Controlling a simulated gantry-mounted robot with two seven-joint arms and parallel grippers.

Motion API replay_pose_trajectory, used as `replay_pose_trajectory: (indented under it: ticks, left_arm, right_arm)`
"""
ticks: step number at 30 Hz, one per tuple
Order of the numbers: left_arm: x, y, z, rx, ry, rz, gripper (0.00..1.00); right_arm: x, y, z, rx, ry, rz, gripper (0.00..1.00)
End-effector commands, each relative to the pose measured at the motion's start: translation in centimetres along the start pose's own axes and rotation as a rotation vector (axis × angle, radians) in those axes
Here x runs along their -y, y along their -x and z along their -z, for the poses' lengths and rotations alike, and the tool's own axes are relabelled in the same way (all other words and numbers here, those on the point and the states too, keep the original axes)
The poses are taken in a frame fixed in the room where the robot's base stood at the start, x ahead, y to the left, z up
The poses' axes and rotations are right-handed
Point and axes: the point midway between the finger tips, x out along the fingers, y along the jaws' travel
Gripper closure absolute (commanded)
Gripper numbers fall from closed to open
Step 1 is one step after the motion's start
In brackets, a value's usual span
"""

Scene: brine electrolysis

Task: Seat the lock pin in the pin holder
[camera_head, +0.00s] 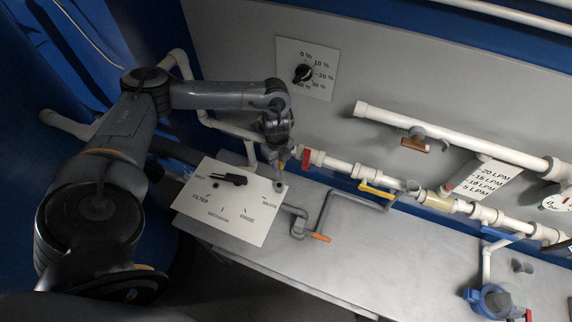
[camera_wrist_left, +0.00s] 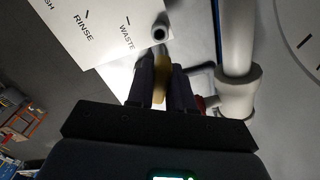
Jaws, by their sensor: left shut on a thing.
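My left gripper (camera_head: 283,162) hangs above the right edge of the white valve panel. In the left wrist view, its two dark fingers (camera_wrist_left: 168,70) are shut on a yellowish, brass-coloured piece, which I take to be the lock pin (camera_wrist_left: 160,84). The fingers hide much of the pin. A short grey tube with a dark open top, likely the pin holder (camera_wrist_left: 160,32), stands just ahead of the fingertips near the WASTE label. It also shows at the panel's right edge in the head view (camera_head: 279,186). The pin appears apart from the holder. My right gripper is not in view.
The white panel (camera_head: 225,205) carries a black handle (camera_head: 231,178). A red valve handle (camera_head: 305,159) on the white pipe is close to my left gripper's right.

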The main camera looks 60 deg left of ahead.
Motion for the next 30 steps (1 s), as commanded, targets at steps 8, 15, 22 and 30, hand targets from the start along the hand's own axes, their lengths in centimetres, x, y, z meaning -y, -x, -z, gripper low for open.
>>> replay_pose_trajectory:
  ticks: [8,15,22,30]
  left_arm:
    - [0.0,0.0,-0.1,0.0,0.0,0.0,1.0]
    - [0.0,0.1,0.0,0.0,0.0,0.0,1.0]
    - [0.0,-0.8,-0.1,0.001,0.0,0.0,1.0]
    - [0.0,-3.0,-0.1,0.002,0.0,0.0,1.0]
  right_arm:
    - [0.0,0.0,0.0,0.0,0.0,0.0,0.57]
    - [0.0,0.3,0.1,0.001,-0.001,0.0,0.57]
    - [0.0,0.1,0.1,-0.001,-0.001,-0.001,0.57]
    - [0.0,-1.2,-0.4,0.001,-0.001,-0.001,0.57]
